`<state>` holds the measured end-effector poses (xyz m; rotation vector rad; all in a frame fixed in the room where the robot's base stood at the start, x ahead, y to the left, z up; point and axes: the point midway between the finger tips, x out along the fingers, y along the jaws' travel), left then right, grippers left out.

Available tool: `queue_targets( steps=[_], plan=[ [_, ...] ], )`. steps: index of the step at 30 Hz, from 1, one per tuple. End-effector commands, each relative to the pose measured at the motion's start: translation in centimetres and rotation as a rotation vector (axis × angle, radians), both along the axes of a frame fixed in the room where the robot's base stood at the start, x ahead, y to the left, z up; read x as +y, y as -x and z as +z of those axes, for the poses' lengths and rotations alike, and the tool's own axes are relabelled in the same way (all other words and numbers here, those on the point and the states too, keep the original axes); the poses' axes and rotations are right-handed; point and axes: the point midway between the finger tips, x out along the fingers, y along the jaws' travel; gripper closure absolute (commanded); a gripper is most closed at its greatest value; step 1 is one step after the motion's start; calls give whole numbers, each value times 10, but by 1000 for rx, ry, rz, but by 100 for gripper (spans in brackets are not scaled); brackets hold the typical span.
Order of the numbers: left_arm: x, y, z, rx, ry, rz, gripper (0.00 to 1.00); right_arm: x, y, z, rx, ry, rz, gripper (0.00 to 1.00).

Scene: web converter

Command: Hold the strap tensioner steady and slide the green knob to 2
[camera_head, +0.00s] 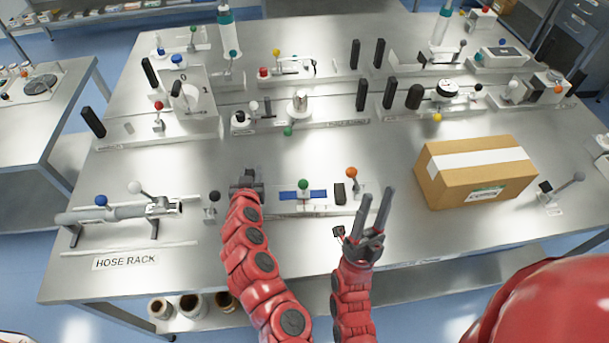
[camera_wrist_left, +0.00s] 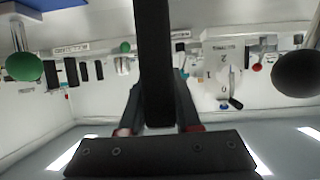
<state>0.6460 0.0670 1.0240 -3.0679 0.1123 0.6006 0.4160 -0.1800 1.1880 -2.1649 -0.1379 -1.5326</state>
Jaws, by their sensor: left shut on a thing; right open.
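The strap tensioner (camera_head: 285,208) is a low pale unit with a blue strap (camera_head: 317,195) near the front middle of the table. Its green knob (camera_head: 303,184) stands upright over the blue strap; a green knob (camera_wrist_left: 22,66) also shows at the left of the left wrist view. My left gripper (camera_head: 247,181) is at the tensioner's left end, shut on a black upright handle (camera_wrist_left: 155,55), which runs between its fingers in the left wrist view. My right gripper (camera_head: 380,212) is open and empty, right of the tensioner, fingers pointing up. The scale marks are too small to read.
An orange knob (camera_head: 351,172) and a dark block (camera_head: 339,193) stand at the tensioner's right end. A black-knobbed lever (camera_head: 213,198) and the hose rack (camera_head: 125,212) are to the left. A cardboard box (camera_head: 475,185) lies to the right. Several other fixtures line the back.

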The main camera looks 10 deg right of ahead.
Motion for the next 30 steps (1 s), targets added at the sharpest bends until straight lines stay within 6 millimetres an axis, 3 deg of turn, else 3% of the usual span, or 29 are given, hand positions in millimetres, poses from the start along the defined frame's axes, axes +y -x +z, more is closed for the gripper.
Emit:
queue_targets(
  steps=[1, 6, 12, 15, 21, 26, 30],
  plan=[
    [-5, 5, -13, 27, -5, -16, 100, -3, -15, -13, 43, -129, 114, 31],
    [-5, 5, -13, 27, -5, -16, 100, 6, -69, -76, 147, -704, 581, 31],
    [-6, 5, -13, 27, -5, -17, 100, 63, -104, -151, 122, -1395, 1024, 31],
    [-6, 5, -13, 28, -6, -18, 100, 96, -109, -175, 78, -1661, 1160, 31],
    [-6, 5, -13, 28, -6, -18, 100, 132, -112, -195, 9, -1940, 1279, 31],
    [-6, 5, -13, 28, -6, -18, 100, 131, -127, -195, -8, -1968, 1292, 31],
    [-6, 5, -13, 28, -5, -19, 100, 124, -155, -196, -3, -1965, 1292, 31]
  ],
)
